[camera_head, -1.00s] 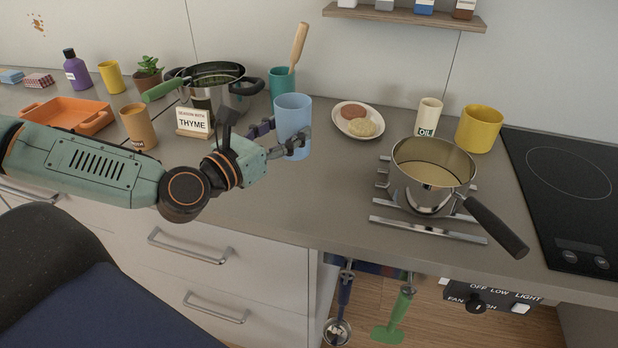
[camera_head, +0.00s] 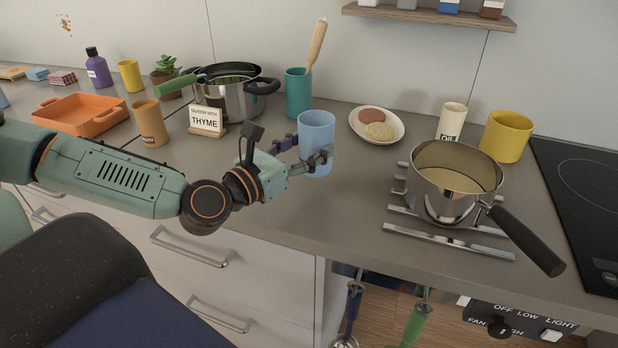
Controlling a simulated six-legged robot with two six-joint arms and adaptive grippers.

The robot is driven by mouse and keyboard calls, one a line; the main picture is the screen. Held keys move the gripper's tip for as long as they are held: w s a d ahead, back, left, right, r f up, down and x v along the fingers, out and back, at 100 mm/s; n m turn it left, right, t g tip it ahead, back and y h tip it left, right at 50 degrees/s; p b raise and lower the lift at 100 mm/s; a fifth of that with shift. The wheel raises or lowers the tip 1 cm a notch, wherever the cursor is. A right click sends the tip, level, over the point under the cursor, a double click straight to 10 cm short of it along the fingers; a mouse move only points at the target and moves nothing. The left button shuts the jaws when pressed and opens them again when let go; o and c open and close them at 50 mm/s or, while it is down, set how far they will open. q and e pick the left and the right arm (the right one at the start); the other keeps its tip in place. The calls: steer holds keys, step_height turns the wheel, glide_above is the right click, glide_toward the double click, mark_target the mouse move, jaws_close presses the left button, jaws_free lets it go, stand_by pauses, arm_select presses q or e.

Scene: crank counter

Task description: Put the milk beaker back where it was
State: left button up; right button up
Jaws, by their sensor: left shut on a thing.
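A plain light blue beaker (camera_head: 317,128) stands upright in the middle of the head view; I can read no label on it, so the picture alone does not confirm it is the milk beaker. My left gripper (camera_head: 308,154) reaches it from the left and is shut around its lower part, with one finger across the near side. I cannot tell whether its base touches the counter or is slightly above it. My right gripper is not in view.
Behind the beaker stand a teal cup (camera_head: 298,93) with a wooden handle, a pot (camera_head: 235,98) and a THYME sign (camera_head: 208,122). To the right are a plate (camera_head: 357,125), an OIL beaker (camera_head: 452,118), a yellow cup (camera_head: 507,136) and a saucepan (camera_head: 455,172). Counter (camera_head: 300,215) in front is clear.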

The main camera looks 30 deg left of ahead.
arm_select(q)
steer(key=shift+a+f, duration=0.3)
steer(key=shift+f, duration=0.45)
steer(key=shift+w+d+f+b, duration=0.1)
steer(key=shift+d+f+b, duration=0.1)
steer(key=shift+f+b, duration=1.15)
steer(key=shift+b, duration=0.1)
steer(key=shift+f, duration=0.3)
steer(key=shift+a+f, duration=0.15)
steer(key=shift+b, duration=0.45)
